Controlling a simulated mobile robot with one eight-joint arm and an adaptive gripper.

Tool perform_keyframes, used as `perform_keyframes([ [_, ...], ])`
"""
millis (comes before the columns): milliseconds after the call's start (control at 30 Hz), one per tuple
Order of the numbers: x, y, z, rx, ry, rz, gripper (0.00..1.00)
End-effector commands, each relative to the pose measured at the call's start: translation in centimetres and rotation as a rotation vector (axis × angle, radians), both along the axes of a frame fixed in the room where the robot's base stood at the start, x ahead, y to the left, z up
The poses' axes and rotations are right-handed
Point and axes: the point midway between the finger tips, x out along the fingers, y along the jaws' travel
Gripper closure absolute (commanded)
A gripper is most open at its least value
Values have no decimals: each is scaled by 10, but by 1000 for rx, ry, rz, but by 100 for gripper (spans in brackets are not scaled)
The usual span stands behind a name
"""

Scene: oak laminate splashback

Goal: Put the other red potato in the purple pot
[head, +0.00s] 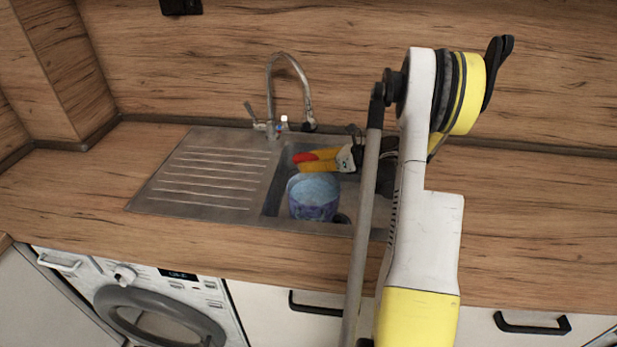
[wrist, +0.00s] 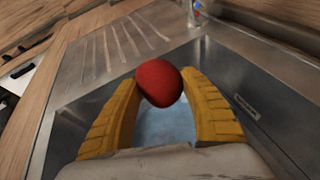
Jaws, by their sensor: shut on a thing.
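My gripper (wrist: 160,92) is shut on a red potato (wrist: 159,82), held between the tips of its two yellow fingers. In the head view the gripper (head: 312,161) reaches in from the right over the sink basin, and the potato (head: 303,157) shows as a red patch at its tips. The purple pot (head: 313,210) stands in the basin, with a pale blue inside, just below the gripper. In the wrist view the pot's pale blue inside (wrist: 168,124) shows between the fingers, under the potato. The bottom of the pot is not clearly visible.
A steel sink (head: 270,205) with a ribbed drainboard (head: 205,175) is set in the wooden counter (head: 90,190). A tall curved faucet (head: 270,90) stands behind the basin. A washing machine (head: 150,300) is below the counter at left. The counter is clear at left.

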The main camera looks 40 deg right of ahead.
Motion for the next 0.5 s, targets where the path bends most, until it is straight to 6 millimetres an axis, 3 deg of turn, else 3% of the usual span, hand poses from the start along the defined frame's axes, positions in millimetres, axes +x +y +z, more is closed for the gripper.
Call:
perform_keyframes([
  [167, 4, 0, -13, 0, 0, 0, 84],
  [333, 4, 0, -40, 0, 0, 0, 84],
  [500, 3, 0, -42, 0, -1, 0, 84],
])
